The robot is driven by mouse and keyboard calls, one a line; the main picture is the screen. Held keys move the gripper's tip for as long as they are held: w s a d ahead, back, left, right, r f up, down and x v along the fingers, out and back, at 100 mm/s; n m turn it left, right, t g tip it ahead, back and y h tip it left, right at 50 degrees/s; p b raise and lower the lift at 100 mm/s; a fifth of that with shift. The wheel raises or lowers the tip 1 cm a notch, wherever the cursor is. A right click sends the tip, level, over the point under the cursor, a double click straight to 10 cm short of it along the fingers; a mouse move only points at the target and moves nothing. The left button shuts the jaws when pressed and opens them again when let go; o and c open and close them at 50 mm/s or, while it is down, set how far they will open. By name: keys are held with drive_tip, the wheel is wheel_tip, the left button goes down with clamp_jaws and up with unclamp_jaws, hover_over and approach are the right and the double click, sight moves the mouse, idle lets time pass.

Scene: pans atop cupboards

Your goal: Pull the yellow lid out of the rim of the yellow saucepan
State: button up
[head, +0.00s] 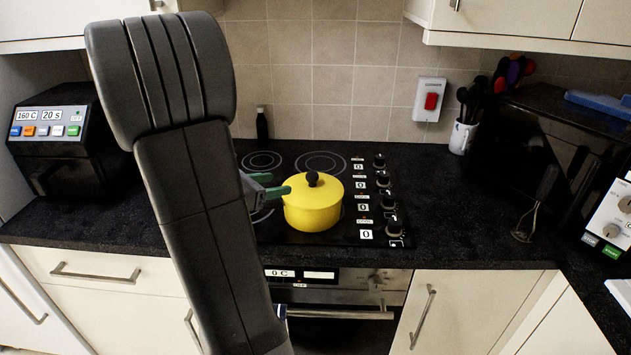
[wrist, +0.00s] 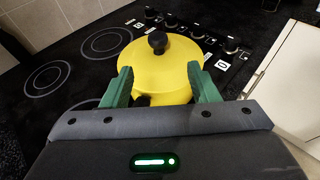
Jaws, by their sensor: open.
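The yellow saucepan (head: 312,216) stands on the black hob, and its yellow lid (head: 326,192) with a round black knob sits on its rim. In the wrist view the lid (wrist: 147,58) and knob lie ahead of my gripper (wrist: 165,80). My gripper is open, its two green fingers spread at the left and right of the saucepan's near side, with nothing gripped. In the head view my gripper (head: 270,184) is at the pan's left, partly hidden by my arm. The pan's handle is mostly hidden; a dark yellow part shows between the fingers.
The hob (head: 342,236) has a row of black knobs (head: 388,203) to the pan's right. An air fryer-like black appliance (head: 62,140) is at the left. A whisk (head: 530,215) and a utensil pot (head: 462,137) are at the right. Wall cupboards (head: 525,20) hang above.

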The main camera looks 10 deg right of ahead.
approach(312, 174)
drive_tip(key=x, duration=0.4)
drive_tip(key=shift+s+d+f+p, duration=0.15)
drive_tip(key=shift+d+f+p, duration=0.15)
drive_tip(key=shift+f, duration=0.2)
drive_tip(key=shift+w+p+x, duration=0.25)
drive_tip(key=shift+p+x, duration=0.5)
drive_tip(key=shift+x, duration=2.1)
drive_tip(key=shift+a, duration=0.1)
drive_tip(key=shift+r, duration=0.1)
drive_tip(key=c, duration=1)
drive_tip(key=shift+c, duration=0.2)
wheel_tip(312, 174, up, 13)
drive_tip(key=p, duration=0.2)
